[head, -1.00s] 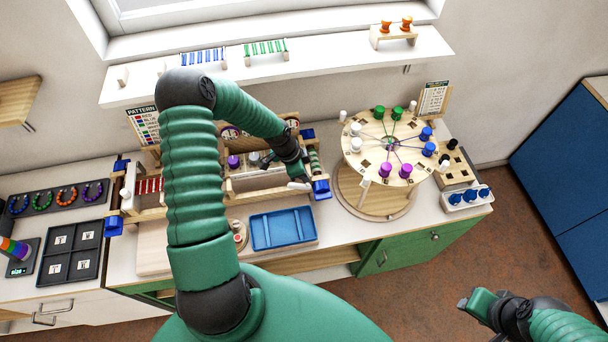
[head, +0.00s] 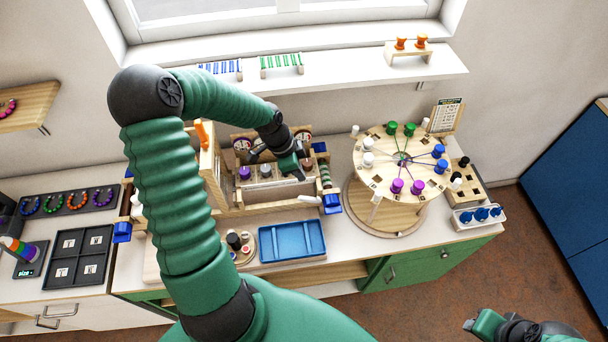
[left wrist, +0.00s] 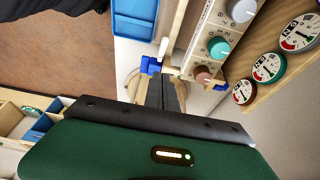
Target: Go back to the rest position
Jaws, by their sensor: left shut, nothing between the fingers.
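My left gripper (head: 300,176) is above the right part of the wooden bead frame (head: 240,207), near several knobs. Its fingers are closed with nothing between them. In the left wrist view the closed fingers (left wrist: 166,92) point toward the frame's end with the blue blocks. A grey, a teal and a brownish knob (left wrist: 218,47) stand beside them there. My right gripper (head: 470,325) is at the bottom right over the floor, partly cut off, and its jaws are unclear.
A round peg board (head: 375,178) with coloured spools stands right of the frame. A blue tray (head: 292,256) lies in front. A black four-part tray (head: 62,272) is at left. A shelf (head: 350,72) runs below the window. The floor at right is free.

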